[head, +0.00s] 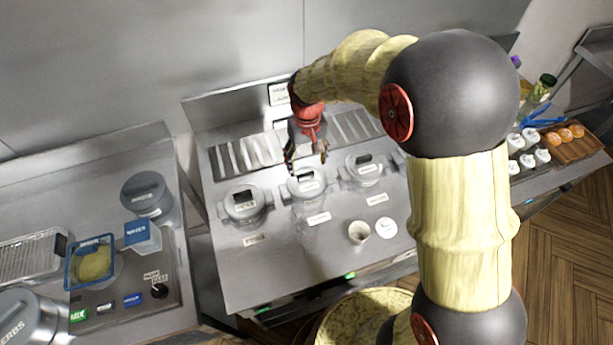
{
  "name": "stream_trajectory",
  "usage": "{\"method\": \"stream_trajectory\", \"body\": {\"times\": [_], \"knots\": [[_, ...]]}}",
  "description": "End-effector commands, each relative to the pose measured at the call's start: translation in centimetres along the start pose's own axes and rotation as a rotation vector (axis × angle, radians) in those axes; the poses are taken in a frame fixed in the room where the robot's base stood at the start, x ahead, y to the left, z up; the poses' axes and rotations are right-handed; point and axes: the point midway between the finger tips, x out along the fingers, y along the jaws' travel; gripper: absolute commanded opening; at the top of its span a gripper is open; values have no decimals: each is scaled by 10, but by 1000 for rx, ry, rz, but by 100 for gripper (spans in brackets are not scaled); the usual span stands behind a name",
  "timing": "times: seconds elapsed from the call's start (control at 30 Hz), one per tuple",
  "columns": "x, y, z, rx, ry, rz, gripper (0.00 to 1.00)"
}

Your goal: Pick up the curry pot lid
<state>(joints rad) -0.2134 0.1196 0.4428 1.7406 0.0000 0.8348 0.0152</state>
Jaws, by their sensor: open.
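Three lidded grey pots stand in a row on the steel counter: a left pot (244,204), a middle pot (306,184) and a right pot (363,168). Each has a label on its lid and a plate in front, too small to read, so I cannot tell which is the curry pot. My gripper (307,158) is open and empty, pointing down just above or behind the middle pot's lid. I cannot tell whether its fingers touch the lid. My arm comes in from the right and hides part of the counter beyond the right pot.
A white cup (358,232) and a round white disc (386,228) sit in front of the pots. Slatted racks (247,153) lie behind. White bottles and a food tray (568,143) stand far right.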

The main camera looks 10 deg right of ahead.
Motion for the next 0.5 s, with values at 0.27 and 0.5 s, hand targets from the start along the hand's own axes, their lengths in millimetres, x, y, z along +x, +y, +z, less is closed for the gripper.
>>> {"method": "stream_trajectory", "body": {"times": [0.27,0.5], "knots": [[28,-1,-2,-2,-7,0,65],[49,0,-6,-2,-7,0,65]]}}
